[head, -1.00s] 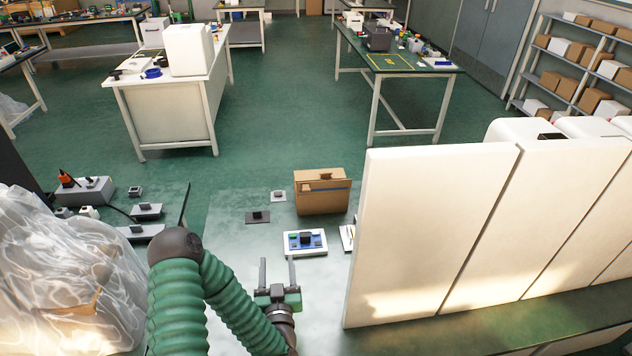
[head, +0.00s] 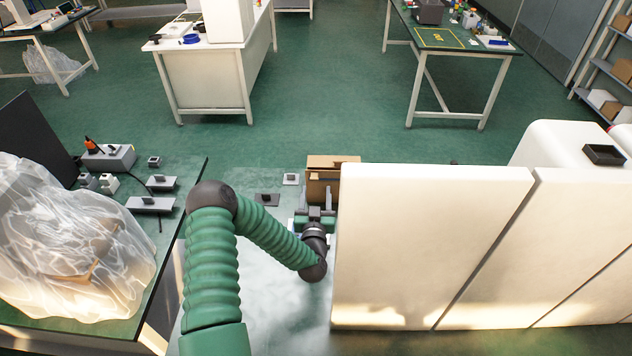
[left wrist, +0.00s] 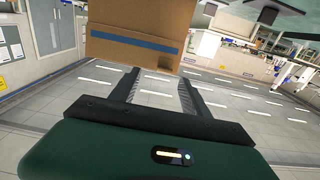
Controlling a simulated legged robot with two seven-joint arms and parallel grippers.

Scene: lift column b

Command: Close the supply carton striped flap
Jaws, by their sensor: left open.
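The brown cardboard carton (head: 322,176) stands at the far end of my workbench, partly hidden by the white panel and my left gripper. In the left wrist view the carton (left wrist: 115,52) fills the upper middle, and a blue stripe (left wrist: 135,40) runs across its near face. I cannot tell from this where the flap's edges lie. My left gripper (head: 314,194) is in front of the carton, fingers pointing at it. In the left wrist view the gripper (left wrist: 158,80) is open and empty, its fingers apart below the carton's lower edge. My right gripper is not in view.
Large white panels (head: 430,245) stand close to the right of my left arm. Small dark and grey devices (head: 266,199) lie left of the carton. A side bench at left holds a plastic-wrapped bundle (head: 70,250).

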